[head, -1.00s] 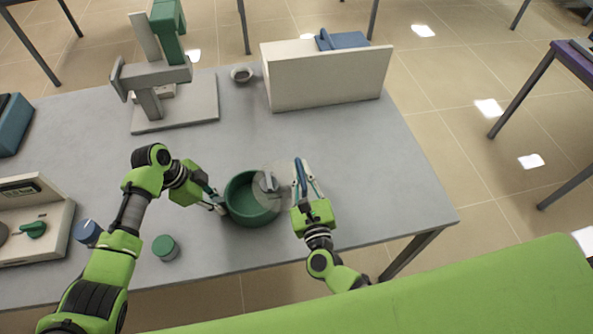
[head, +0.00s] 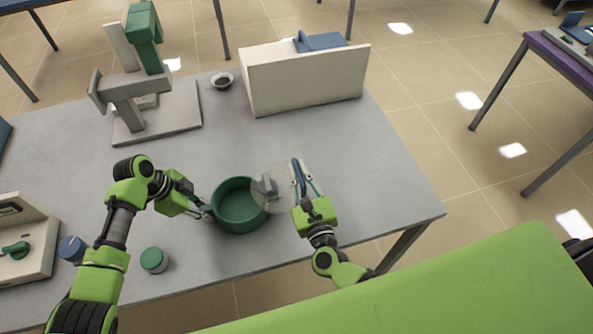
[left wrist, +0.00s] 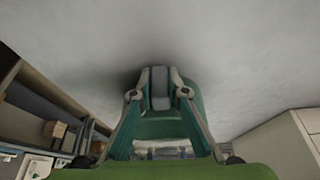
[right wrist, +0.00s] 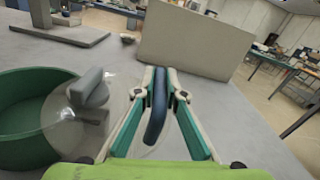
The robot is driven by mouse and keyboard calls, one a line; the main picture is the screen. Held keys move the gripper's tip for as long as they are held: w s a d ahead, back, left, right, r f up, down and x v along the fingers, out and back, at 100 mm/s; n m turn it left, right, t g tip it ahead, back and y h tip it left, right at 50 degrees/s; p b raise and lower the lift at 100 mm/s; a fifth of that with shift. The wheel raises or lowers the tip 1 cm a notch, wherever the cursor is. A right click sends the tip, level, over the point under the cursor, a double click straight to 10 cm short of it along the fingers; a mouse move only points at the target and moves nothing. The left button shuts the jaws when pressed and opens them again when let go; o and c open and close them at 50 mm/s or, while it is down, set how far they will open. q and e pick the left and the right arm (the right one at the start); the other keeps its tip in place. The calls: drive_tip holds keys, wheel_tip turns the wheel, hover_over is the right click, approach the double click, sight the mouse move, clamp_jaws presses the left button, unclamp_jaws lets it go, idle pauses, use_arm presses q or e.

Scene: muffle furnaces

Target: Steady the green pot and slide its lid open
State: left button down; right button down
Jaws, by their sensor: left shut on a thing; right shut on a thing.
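The open green pot (head: 236,215) stands upright on the grey table; it also shows at the left of the right wrist view (right wrist: 28,128). A clear round lid (right wrist: 122,97) with a grey knob (right wrist: 89,88) sits off-centre, overlapping the pot's right side and reaching past its rim. My left gripper (head: 209,211) is shut on the pot's left side; the exact grip is partly hidden in the left wrist view. My right gripper (head: 299,180) is shut on a blue handle (right wrist: 156,110) at the lid's right edge. I cannot see clearly how the handle joins the lid.
A small green-topped jar (head: 153,260) stands at the front left. A stand (head: 157,124), a small bowl (head: 222,81) and a pale box (head: 305,82) are at the back. The table's right part is clear.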

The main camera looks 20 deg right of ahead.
use_arm(q)
drive_tip(key=shift+s+a+f, duration=0.1)
drive_tip(key=shift+a+f, duration=0.05)
drive_tip(key=shift+a, duration=0.1)
use_arm(e)
drive_tip(key=shift+d+r, duration=0.1)
drive_tip(key=shift+d, duration=0.3)
drive_tip(key=c, duration=2.1)
unclamp_jaws()
use_arm(q)
drive_tip(key=shift+d, duration=0.1)
use_arm(e)
drive_tip(key=shift+a, duration=0.1)
drive_tip(key=shift+s, duration=0.5)
use_arm(q)
drive_tip(key=shift+d, duration=0.1)
use_arm(e)
drive_tip(key=s, duration=1.1)
drive_tip(key=shift+a, duration=0.1)
